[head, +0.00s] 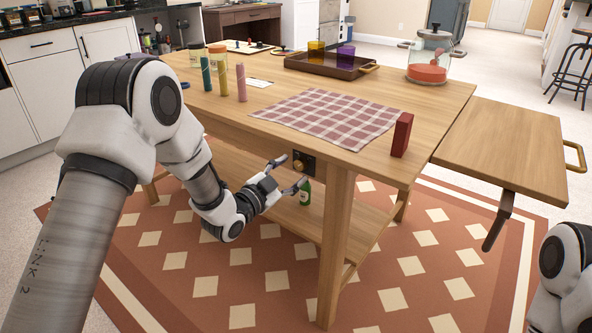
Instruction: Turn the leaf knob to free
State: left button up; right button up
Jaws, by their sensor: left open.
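The leaf knob (298,165) is a small brass-coloured knob on a dark square plate, set in the wooden table's (222,122) front apron near the corner leg. My left gripper (294,170) is open, its two fingers pointing at the knob from the left and below. The fingertips look close to the knob; I cannot tell whether they touch it. The table leaf (508,145) sticks out level at the right side, with a brass handle (575,157) at its outer edge and a dark bracket (498,222) below. My right gripper is out of view.
Colored candles, a tray (330,64) and a glass jar (428,62) stand farther back. A green bottle (305,193) stands on the lower shelf near my left gripper.

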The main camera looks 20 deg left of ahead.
aim_at(300, 163)
pick_arm(q)
jog(key=shift+x, duration=1.4)
grip_shut()
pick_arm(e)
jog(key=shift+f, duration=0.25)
